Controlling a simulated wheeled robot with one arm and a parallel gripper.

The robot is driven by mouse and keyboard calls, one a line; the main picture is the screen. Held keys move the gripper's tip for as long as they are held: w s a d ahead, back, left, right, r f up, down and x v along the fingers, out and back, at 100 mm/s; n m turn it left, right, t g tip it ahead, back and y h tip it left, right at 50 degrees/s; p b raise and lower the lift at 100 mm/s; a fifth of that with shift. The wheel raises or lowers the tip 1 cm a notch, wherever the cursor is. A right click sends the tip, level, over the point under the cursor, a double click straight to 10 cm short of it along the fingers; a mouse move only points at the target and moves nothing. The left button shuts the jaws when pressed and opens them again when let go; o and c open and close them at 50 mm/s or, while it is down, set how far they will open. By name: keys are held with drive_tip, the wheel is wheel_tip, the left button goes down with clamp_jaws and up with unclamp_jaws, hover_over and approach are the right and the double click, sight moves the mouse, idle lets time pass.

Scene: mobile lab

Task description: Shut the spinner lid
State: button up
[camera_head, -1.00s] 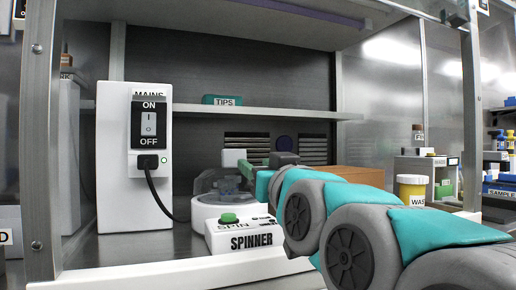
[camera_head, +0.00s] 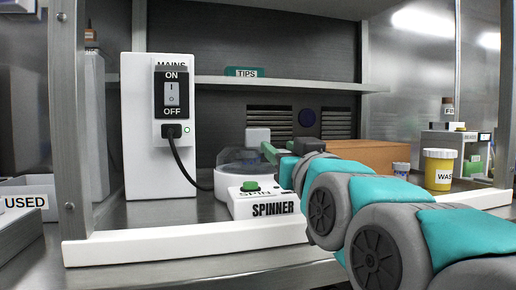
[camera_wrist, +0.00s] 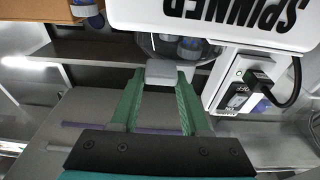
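The spinner (camera_head: 262,209) is a white unit with a green SPIN button on its sloped front. Behind its front is a round, clear lid or bowl wall (camera_head: 238,156); I cannot tell how far the lid stands open. A pale grey block (camera_head: 257,135), perhaps the lid's handle, is at my gripper's tip. My gripper (camera_head: 267,149) reaches over the spinner from the right. In the wrist view my green fingers (camera_wrist: 160,78) are spread, with the grey block (camera_wrist: 160,72) at their tips; I cannot tell whether they touch it. Blue-grey parts show inside the spinner.
A white MAINS box (camera_head: 160,165) with an ON/OFF switch and a black cable stands left of the spinner. A TIPS box (camera_head: 244,71) is on the shelf above. A brown box (camera_head: 372,154) is behind my arm. A white sill (camera_head: 180,241) crosses the front.

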drive_tip(key=shift+o, duration=1.4)
drive_tip(key=f, duration=0.3)
drive_tip(key=shift+w+a+g, duration=0.1)
drive_tip(key=shift+w+g, duration=0.25)
drive_tip(key=shift+g, duration=0.05)
drive_tip(key=shift+t, duration=0.4)
drive_tip(key=shift+s+d+r+p, duration=0.2)
drive_tip(key=shift+s+d+r, duration=0.1)
drive_tip(key=shift+s, duration=1.1)
drive_tip(key=shift+s+d+r+p, duration=0.15)
drive_tip(key=shift+s+d+r, duration=0.1)
drive_tip(key=shift+s, duration=1.1)
drive_tip(key=shift+s+d+r+p, duration=0.2)
drive_tip(key=shift+s+d, duration=0.1)
drive_tip(key=shift+s, duration=1.1)
